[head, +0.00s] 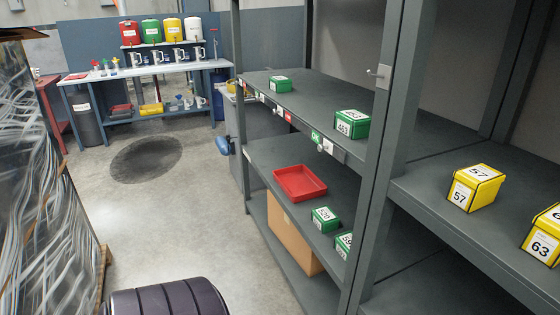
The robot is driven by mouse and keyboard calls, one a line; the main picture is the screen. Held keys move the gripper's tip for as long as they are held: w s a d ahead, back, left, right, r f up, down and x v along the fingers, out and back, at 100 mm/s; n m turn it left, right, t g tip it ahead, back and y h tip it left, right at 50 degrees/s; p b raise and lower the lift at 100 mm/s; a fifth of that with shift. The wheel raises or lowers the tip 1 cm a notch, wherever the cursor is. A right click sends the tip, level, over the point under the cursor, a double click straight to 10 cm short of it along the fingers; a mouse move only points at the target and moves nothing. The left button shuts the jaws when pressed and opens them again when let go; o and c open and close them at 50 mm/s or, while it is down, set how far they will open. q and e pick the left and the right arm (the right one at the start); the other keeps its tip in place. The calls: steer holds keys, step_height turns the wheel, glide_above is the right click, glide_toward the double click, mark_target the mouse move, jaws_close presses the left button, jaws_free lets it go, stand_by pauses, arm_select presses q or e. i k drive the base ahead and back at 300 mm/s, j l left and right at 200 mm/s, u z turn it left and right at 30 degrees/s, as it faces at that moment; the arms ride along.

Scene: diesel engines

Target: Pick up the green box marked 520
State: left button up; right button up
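A small green box (325,219) with a white label that appears to read 520 sits on the middle shelf (272,153) of the grey shelving unit. It stands just in front of a red tray and to its right. Another green box (344,245) is close by on the same shelf, partly hidden by the upright post. A green box marked 463 (352,124) and a farther green box (279,85) stand on the shelf above. Neither of my grippers is in view.
The red tray (300,181) lies flat on the middle shelf, with a cardboard box (292,240) below. Yellow boxes (476,187) stand on the right-hand shelf. A wrapped stack (50,170) is at left. The concrete floor (190,215) between is open, with a dark round patch.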

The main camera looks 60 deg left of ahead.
mark_target(323, 216)
steer(key=j+u, duration=0.2)
steer(key=j, duration=0.4)
steer(key=j+u, duration=0.2)
steer(key=j, duration=0.4)
steer(key=i+j+u, duration=0.15)
steer(key=j, duration=0.45)
steer(key=i+j+u, duration=0.2)
steer(key=j, duration=0.4)
steer(key=k, duration=0.1)
